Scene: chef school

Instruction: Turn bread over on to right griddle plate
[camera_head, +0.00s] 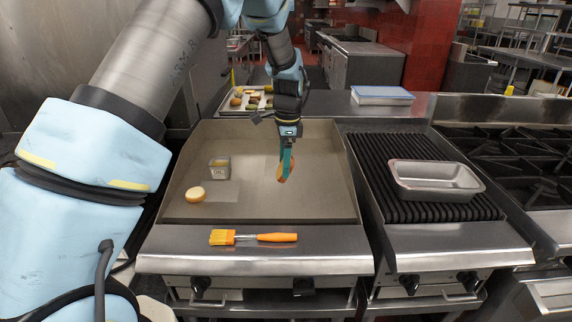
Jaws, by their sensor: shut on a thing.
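My gripper (285,160) points down over the right part of the flat griddle plate (235,140). It is shut on a brown piece of bread (281,174), which is held on edge and partly hidden by the teal fingers. I cannot tell whether the bread's lower edge touches the griddle. A second round, pale bun piece (195,194) lies on the left front of the griddle, apart from the gripper.
An orange brush (252,237) lies on the front ledge. A metal pan (434,179) sits on the ribbed grill to the right. A food tray (235,108) is behind.

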